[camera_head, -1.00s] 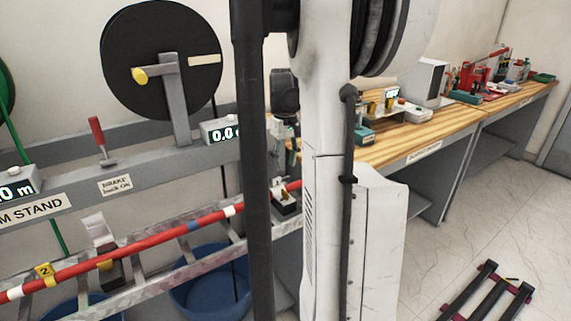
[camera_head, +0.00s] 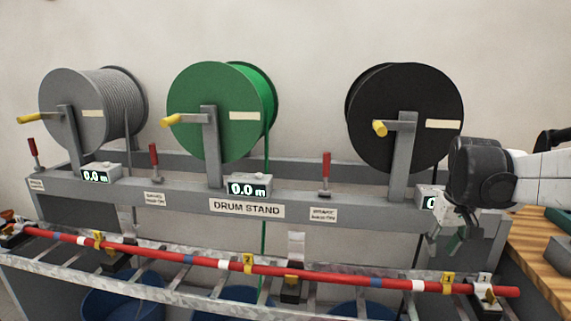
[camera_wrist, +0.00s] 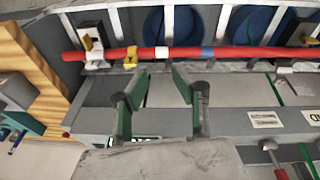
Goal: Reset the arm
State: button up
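My arm reaches in from the right in the head view. My gripper (camera_head: 450,240) hangs at its end, at the right end of the drum stand, just above the red cable (camera_head: 325,280). In the wrist view my gripper (camera_wrist: 161,78) shows two green-edged fingers spread apart, with nothing between them. The red cable (camera_wrist: 235,53) crosses beyond the fingertips, apart from them as far as I can tell. In the head view the gripper is small and partly merged with the display box behind it.
The drum stand (camera_head: 290,208) carries a grey drum (camera_head: 75,110), a green drum (camera_head: 210,105) and a black drum (camera_head: 405,110). Red brake levers stand up from its beam. The cable lies on a ladder-like tray above blue tubs (camera_head: 125,305). A wooden bench (camera_head: 540,260) is at the right.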

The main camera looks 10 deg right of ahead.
jog(key=s+a+n+t, duration=0.1)
jog(key=s+a, duration=0.2)
jog(key=a, duration=0.6)
jog(key=s+a+f+n+t+y, duration=0.1)
jog(key=s+a+t, duration=0.1)
jog(key=a, duration=0.8)
jog(key=s+a+f+n+t, duration=0.1)
jog(key=s+a, duration=0.3)
jog(key=a, duration=0.6)
jog(key=shift+f+t, duration=0.25)
jog(key=shift+t, duration=0.35)
jog(key=shift+c, duration=0.3)
